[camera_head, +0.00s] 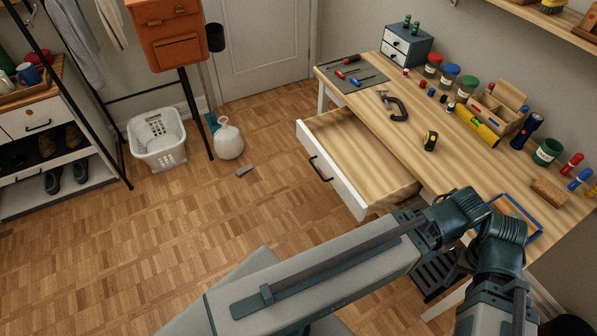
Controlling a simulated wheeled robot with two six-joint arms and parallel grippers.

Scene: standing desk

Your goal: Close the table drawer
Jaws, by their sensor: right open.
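The table drawer (337,178) is pulled far out from under the left side of the wooden desk (425,130). It has a white front with a dark handle (321,169), and its bare wooden inside looks empty. My right arm crosses the lower right of the picture, in front of the drawer's near corner. My right gripper (492,308) is at the bottom right edge, apart from the drawer front and to the right of it. It is open; its fingertips are not clearly visible. My left gripper is not in view.
On the desk are a clamp (393,106), a tape measure (430,141), a spirit level (477,125), jars and a small drawer box (406,46). The floor before the drawer is clear.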

